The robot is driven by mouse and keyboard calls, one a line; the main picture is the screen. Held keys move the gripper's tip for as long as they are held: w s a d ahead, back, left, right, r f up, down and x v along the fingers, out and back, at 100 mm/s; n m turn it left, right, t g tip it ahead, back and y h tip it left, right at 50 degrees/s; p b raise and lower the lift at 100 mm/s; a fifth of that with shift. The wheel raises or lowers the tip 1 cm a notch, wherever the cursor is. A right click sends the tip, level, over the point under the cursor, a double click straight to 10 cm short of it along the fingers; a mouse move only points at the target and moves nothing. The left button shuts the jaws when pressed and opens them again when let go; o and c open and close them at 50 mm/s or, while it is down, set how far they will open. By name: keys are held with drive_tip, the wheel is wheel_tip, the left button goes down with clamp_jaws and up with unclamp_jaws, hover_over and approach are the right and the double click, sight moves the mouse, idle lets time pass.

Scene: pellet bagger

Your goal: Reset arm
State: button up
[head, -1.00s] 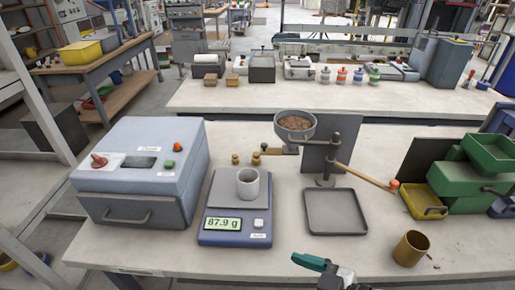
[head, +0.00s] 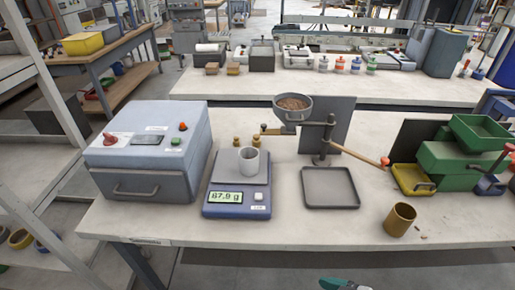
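My gripper (head: 338,284) shows only as a teal fingertip part at the bottom edge, in front of and below the table's front edge. The rest of it is cut off, so I cannot tell whether it is open or shut. The scale (head: 228,211) on the table reads 87.9 g, with a grey cup (head: 249,160) upright on its pan. A brass-coloured cup (head: 399,219) stands at the table's front right, with small pellets beside it.
The hopper (head: 293,104) with brown pellets stands behind a grey tray (head: 330,188). A blue-grey sealer-like box (head: 150,152) is at left, green bins (head: 455,160) at right. The table's front edge (head: 290,246) is clear of my gripper.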

drive_tip(key=s+d+f+m+g+h, duration=0.2)
drive_tip(key=s+d+f+m+h, duration=0.2)
drive_tip(key=s+d, duration=0.3)
drive_tip(key=s+d+f+m+g+h, duration=0.3)
drive_tip(key=s+d+f+m+h, duration=0.1)
drive_tip(key=s+d, duration=0.4)
drive_tip(key=shift+s+f+m, duration=0.2)
drive_tip(key=shift+f+m, duration=0.2)
drive_tip(key=shift+f, duration=0.15)
idle(1.0)
